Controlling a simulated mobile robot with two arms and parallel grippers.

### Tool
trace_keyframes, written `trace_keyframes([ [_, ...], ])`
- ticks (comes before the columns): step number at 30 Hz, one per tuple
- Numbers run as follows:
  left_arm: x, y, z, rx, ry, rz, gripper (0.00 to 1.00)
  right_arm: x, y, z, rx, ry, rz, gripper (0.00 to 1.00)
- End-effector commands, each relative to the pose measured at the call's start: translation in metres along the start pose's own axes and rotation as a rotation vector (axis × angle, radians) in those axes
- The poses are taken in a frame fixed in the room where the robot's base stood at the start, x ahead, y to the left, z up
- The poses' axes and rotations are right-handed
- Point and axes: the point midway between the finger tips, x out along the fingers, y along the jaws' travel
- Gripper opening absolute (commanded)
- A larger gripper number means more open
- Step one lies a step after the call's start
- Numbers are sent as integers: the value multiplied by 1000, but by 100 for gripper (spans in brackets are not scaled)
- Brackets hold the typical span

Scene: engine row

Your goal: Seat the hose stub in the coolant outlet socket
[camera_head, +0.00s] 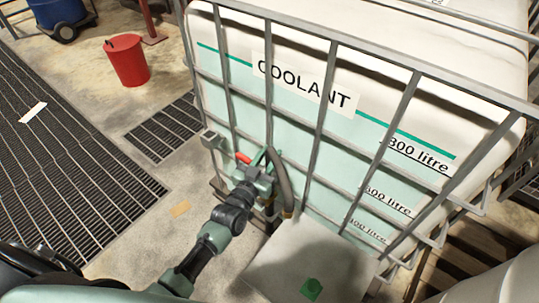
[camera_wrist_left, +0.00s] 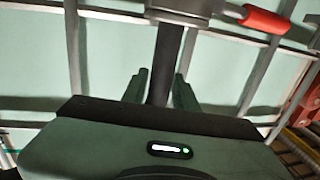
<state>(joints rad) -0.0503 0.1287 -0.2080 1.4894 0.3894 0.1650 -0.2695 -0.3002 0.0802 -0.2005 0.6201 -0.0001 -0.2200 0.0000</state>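The dark hose stub (camera_head: 284,180) curves at the front of the white coolant tank, its lower end hanging near the cage. My left gripper (camera_head: 262,172) reaches in from the lower left to the tank's outlet, beside the red handle (camera_head: 243,158). In the left wrist view the dark hose (camera_wrist_left: 166,62) runs between the two green fingers (camera_wrist_left: 160,92), which appear closed against its sides. Its far end meets or overlaps a grey outlet fitting (camera_wrist_left: 182,8); I cannot tell whether it is inside. The red handle (camera_wrist_left: 266,19) is right of that fitting. My right gripper is not in view.
The tank (camera_head: 225,85) stands in a grey bar cage (camera_head: 320,85), with bars close around my left gripper. A grey box-like surface (camera_head: 310,255) is below right. A red bucket (camera_head: 127,63) and floor grating (camera_head: 60,150) lie left; the concrete between is mostly clear.

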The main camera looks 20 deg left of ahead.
Motion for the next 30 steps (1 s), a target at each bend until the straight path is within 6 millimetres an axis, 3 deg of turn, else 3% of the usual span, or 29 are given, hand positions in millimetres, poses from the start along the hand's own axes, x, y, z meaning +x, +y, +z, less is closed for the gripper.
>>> trace_keyframes([
  [2,0,0,-1,0,3,0,51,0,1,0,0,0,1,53],
  [13,-4,0,3,0,-7,1,51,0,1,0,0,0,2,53],
  [24,-62,0,2,0,-4,0,51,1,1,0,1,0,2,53],
  [30,-77,0,0,0,0,0,51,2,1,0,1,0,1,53],
])
